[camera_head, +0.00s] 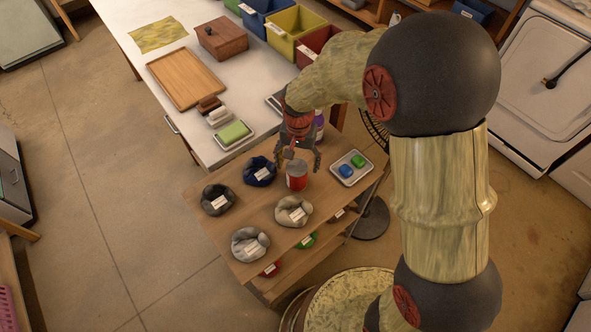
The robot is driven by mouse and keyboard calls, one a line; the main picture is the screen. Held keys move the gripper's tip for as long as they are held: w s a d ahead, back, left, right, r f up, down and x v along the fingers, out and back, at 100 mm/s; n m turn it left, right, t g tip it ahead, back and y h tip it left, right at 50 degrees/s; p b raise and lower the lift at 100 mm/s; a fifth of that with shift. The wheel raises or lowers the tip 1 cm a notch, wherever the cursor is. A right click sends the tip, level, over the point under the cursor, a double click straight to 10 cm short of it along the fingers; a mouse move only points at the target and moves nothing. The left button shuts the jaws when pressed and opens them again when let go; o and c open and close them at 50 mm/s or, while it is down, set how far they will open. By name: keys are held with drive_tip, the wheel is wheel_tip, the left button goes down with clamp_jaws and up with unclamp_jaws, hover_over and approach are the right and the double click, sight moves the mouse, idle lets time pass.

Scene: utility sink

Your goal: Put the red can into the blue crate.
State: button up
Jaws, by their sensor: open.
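A red can (297,181) with a pale top stands upright on the small wooden table (240,218). My gripper (298,165) is open and points down just above the can. Its fingers spread near the can's top; I cannot tell whether they touch it. The blue crate (262,14) stands at the far end of the white table (185,97), at the top of the picture, left of a yellow crate. A white label is on its side. Its inside is only partly visible.
A yellow crate (296,36) and a dark red crate (318,47) stand beside the blue one. Several labelled cloth bundles and a tray (352,168) with blue and green items surround the can. A wooden box (222,38) and board (186,78) occupy the white table.

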drive_tip(key=f, duration=0.2)
drive_tip(key=f+b, duration=0.1)
drive_tip(key=f, duration=0.3)
drive_tip(key=shift+s+a+f+b, duration=0.2)
drive_tip(key=shift+s+f+b, duration=0.1)
drive_tip(key=shift+b, duration=0.05)
drive_tip(key=shift+w+f, duration=0.1)
drive_tip(key=shift+f, duration=0.4)
drive_tip(key=c, duration=1.3)
drive_tip(key=shift+r, duration=0.1)
drive_tip(key=shift+c, duration=0.2)
